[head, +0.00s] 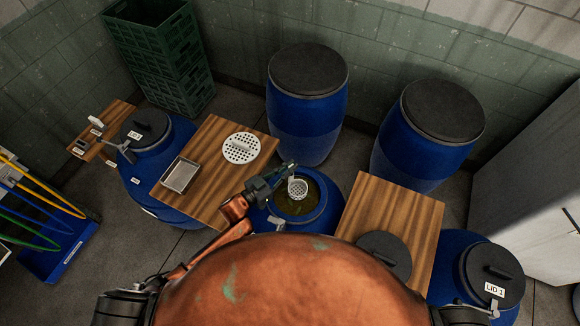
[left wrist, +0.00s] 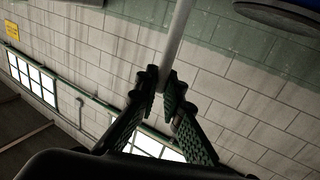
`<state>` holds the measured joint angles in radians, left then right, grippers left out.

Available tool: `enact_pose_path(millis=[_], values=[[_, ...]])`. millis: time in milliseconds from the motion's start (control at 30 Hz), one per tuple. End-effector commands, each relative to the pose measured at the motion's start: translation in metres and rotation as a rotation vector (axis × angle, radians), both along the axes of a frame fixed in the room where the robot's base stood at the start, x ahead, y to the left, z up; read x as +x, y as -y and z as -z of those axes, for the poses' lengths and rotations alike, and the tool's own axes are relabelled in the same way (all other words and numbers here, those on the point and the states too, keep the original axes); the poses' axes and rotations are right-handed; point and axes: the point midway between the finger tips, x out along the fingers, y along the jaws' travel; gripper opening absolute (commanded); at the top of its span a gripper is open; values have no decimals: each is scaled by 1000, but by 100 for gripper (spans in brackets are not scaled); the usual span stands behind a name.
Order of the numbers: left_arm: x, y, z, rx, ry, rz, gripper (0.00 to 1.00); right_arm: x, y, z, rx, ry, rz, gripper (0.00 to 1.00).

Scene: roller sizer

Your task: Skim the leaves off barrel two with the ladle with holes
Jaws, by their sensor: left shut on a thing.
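An open blue barrel (head: 325,208) stands in the middle, between two wooden boards, with murky yellow-brown liquid inside. I take it as barrel two; no number shows on it. The ladle with holes (head: 298,188) has its pale perforated bowl over the barrel's mouth, near the far side of the opening. I cannot tell whether it touches the liquid. My left gripper (head: 285,168) is at the barrel's far left rim, shut on the ladle's handle. The left wrist view shows the grey handle (left wrist: 180,35) between the fingers (left wrist: 165,85). No leaves can be made out. My right gripper is out of view.
The left board (head: 215,150) holds a metal tray (head: 180,175) and a white perforated disc (head: 241,148). The right board (head: 395,205) holds a dark round lid (head: 384,257). Lidded barrels stand left (head: 150,130), right (head: 480,280) and behind. Green crates (head: 160,60) are stacked back left.

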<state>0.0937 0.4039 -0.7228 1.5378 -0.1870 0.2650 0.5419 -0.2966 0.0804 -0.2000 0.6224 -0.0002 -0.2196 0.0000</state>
Motion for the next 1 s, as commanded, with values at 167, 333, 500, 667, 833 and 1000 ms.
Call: enact_pose_path(millis=[167, 333, 500, 667, 833, 1000], values=[[0, 0, 14, -1, 1, 0, 0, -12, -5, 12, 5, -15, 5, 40], [0, 0, 26, 0, 0, -1, 0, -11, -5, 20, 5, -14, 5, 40], [0, 0, 36, -1, -1, 0, 0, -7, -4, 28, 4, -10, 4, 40], [0, 0, 42, -1, 0, 0, 0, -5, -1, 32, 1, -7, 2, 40], [0, 0, 43, -1, 1, 0, 0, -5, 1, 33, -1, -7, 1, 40], [0, 0, 43, -1, 1, 0, 0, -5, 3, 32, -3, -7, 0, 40]])
